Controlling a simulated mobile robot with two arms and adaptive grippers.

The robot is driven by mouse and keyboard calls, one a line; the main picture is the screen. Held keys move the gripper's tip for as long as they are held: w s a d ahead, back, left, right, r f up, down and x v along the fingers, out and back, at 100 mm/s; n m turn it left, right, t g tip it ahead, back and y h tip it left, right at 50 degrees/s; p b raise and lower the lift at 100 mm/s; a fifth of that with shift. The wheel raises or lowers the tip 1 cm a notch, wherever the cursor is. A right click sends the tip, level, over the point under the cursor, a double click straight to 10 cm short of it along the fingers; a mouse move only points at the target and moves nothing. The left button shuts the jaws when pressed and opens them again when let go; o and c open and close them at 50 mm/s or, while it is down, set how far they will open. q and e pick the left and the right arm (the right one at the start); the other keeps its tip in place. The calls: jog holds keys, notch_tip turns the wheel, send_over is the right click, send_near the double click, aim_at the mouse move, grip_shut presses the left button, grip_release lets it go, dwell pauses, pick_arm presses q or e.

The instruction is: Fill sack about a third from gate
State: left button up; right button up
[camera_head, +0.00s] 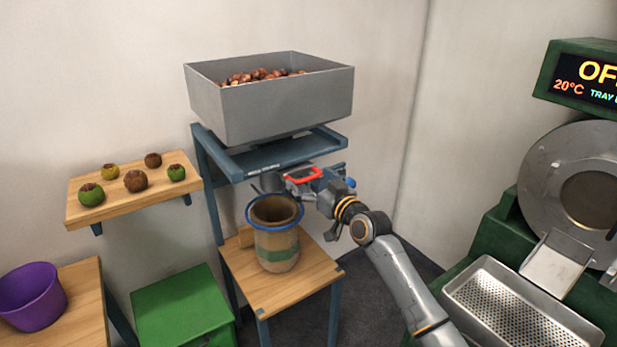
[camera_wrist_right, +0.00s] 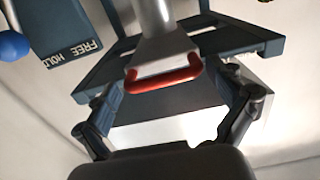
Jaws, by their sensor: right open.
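The grey hopper (camera_head: 270,108) holds a heap of brown chestnuts (camera_head: 262,75) and sits on a blue stand. Under it is the gate's red handle (camera_head: 303,175), which also shows in the right wrist view (camera_wrist_right: 163,82). The tan sack (camera_head: 277,250), with a blue rim and green band, stands upright and open-mouthed below the chute on a small wooden table. Its fill level is unclear. My right gripper (camera_head: 312,183) is open at the red handle; in the wrist view its fingers stand apart on either side of it. My left gripper is not in view.
The small wooden table (camera_head: 310,278) has bare room in front of the sack. A shelf (camera_head: 110,203) with several round fruits or husks, a purple bucket (camera_head: 32,298) and a green cabinet (camera_head: 180,305) are at left. A green roaster with a perforated tray (camera_head: 515,310) stands at right.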

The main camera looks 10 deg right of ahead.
jog(key=shift+w+a, duration=0.1)
jog(key=shift+w, duration=0.2)
jog(key=shift+c, duration=0.2)
